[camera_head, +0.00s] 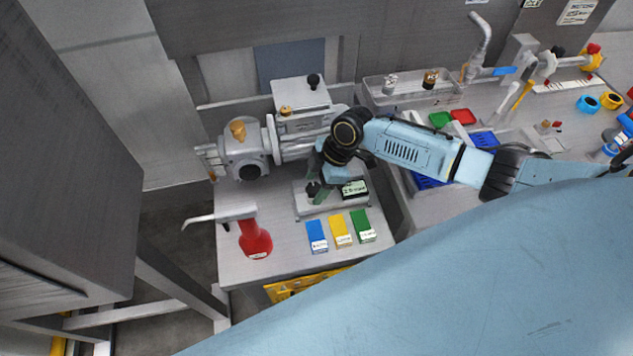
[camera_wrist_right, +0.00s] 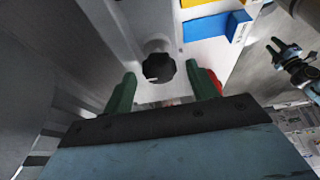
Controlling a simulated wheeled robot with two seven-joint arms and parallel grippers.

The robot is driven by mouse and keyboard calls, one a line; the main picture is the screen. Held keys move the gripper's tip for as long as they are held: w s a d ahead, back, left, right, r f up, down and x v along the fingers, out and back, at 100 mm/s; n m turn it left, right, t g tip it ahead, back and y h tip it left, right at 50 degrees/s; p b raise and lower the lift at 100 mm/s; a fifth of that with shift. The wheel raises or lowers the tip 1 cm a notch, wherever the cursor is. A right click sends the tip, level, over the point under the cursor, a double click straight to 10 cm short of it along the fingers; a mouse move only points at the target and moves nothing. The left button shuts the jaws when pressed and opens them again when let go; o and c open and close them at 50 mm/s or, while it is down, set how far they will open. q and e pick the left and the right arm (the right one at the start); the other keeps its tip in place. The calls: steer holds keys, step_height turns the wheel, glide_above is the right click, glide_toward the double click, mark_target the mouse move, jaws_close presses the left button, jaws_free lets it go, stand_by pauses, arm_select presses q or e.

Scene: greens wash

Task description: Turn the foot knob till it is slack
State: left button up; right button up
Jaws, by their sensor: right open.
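The foot knob is a black lobed knob (camera_wrist_right: 158,66) with a pale mark, on a pale surface in the right wrist view. My right gripper (camera_wrist_right: 163,80) is open, with one green finger on each side of the knob in that view and gaps between. I see no contact, and depth is hard to judge. In the head view my right gripper (camera_head: 318,190) reaches down at the low machine base (camera_head: 303,209), and I cannot clearly separate the knob there. My left gripper (camera_wrist_right: 285,48) shows small in the right wrist view, its green fingers apart and empty.
Blue (camera_head: 317,236), yellow (camera_head: 341,231) and green (camera_head: 362,226) labelled blocks lie in front of the base. A small display (camera_head: 354,188) sits beside the gripper. The grey machine (camera_head: 245,150) is behind.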

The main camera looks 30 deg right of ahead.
arm_select(q)
steer(key=shift+s, duration=0.4)
